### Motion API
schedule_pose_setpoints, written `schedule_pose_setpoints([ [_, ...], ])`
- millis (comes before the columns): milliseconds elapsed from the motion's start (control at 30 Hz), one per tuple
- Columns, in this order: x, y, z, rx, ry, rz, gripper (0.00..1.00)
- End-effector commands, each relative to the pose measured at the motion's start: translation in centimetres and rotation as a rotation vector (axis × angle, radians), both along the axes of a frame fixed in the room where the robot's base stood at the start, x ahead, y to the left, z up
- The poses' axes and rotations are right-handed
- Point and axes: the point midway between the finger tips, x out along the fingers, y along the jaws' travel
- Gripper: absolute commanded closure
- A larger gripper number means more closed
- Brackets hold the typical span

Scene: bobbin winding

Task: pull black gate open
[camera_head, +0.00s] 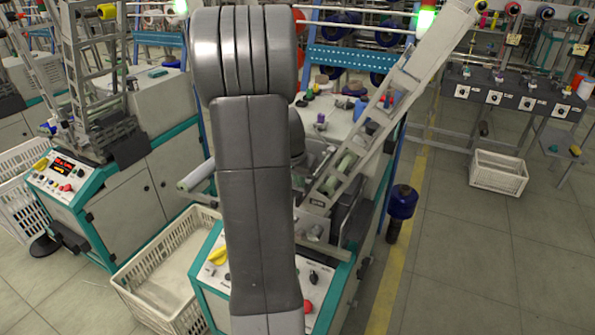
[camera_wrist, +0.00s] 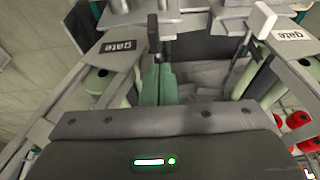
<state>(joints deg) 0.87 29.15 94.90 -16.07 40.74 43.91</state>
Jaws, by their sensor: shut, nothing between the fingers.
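In the wrist view, the black gate's upright black handle (camera_wrist: 153,34) stands at the upper middle, beside a panel labelled "gate" (camera_wrist: 117,46). My gripper (camera_wrist: 158,68) has its teal fingers together with nothing between them. The fingertips are just below the black handle in the picture; I cannot tell whether they touch it. A second gate with a white handle (camera_wrist: 264,20) and its own "gate" label (camera_wrist: 292,34) is at the upper right. In the head view, my arm covers the gripper and the gates are not clearly visible.
In the head view, a slanted metal frame (camera_head: 392,98) rises right of my arm over the machine. A white crate (camera_head: 160,272) stands left of the machine's control panel. Red bobbins (camera_wrist: 298,120) show at right in the wrist view. Open floor (camera_head: 470,262) lies right.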

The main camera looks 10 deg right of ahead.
Motion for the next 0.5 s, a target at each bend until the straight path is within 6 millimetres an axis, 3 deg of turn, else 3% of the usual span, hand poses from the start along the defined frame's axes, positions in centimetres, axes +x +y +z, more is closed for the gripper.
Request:
schedule_pose_setpoints([
  [200,0.7,-0.5,-2.5,0.0,0.002,0.0,1.0],
  [500,0.9,-0.6,-3.2,0.0,-0.001,0.0,1.0],
])
